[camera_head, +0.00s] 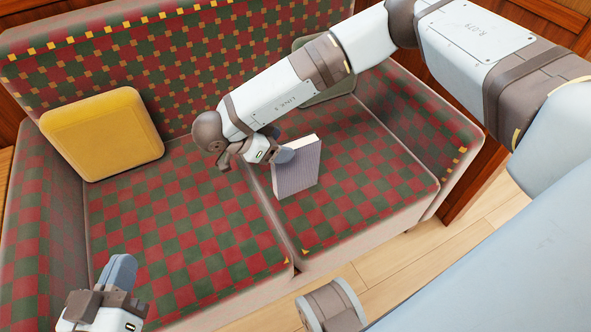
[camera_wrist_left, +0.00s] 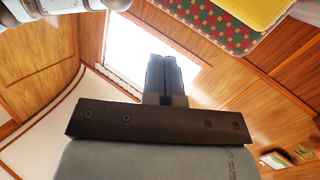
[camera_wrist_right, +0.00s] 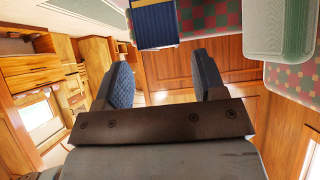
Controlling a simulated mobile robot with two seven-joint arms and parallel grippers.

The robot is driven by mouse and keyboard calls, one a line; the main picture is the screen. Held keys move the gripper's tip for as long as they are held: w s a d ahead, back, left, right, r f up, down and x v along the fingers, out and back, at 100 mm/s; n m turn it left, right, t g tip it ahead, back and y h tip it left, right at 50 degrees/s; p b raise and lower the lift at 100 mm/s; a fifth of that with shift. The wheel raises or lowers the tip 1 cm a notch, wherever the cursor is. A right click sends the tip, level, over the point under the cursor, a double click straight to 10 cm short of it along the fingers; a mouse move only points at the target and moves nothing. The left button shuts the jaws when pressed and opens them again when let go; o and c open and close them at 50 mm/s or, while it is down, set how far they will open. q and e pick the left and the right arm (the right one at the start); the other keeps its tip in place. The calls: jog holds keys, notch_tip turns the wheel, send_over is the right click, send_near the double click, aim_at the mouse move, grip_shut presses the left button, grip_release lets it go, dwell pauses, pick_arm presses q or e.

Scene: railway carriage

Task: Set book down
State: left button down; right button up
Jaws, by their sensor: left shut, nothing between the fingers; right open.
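The book (camera_head: 298,172) has a grey-blue striped cover and pale page edges. It stands upright on the right seat cushion of the checked sofa (camera_head: 345,205), close to the seam. My right gripper (camera_head: 281,153) is at the book's upper left edge in the head view. In the right wrist view, the right gripper (camera_wrist_right: 164,78) has its fingers wide apart with nothing between them, and the book (camera_wrist_right: 154,24) lies beyond the fingertips. My left gripper (camera_head: 122,270) is shut and empty above the front left of the sofa; its fingers (camera_wrist_left: 164,75) meet in the left wrist view.
A yellow cushion (camera_head: 103,133) leans at the sofa's left end. A green cushion (camera_head: 334,93) rests against the backrest behind my right arm and is partly hidden. The left seat (camera_head: 180,220) is clear. Wooden floor (camera_head: 375,265) lies in front of the sofa.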

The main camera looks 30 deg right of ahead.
aim_at(292, 146)
jog(key=b+x, duration=0.1)
jog(key=x, duration=0.3)
jog(key=shift+w+d+f+b, duration=0.1)
jog(key=shift+w+d+b, duration=0.1)
jog(key=shift+b, duration=0.2)
jog(key=shift+a, duration=0.1)
grip_shut()
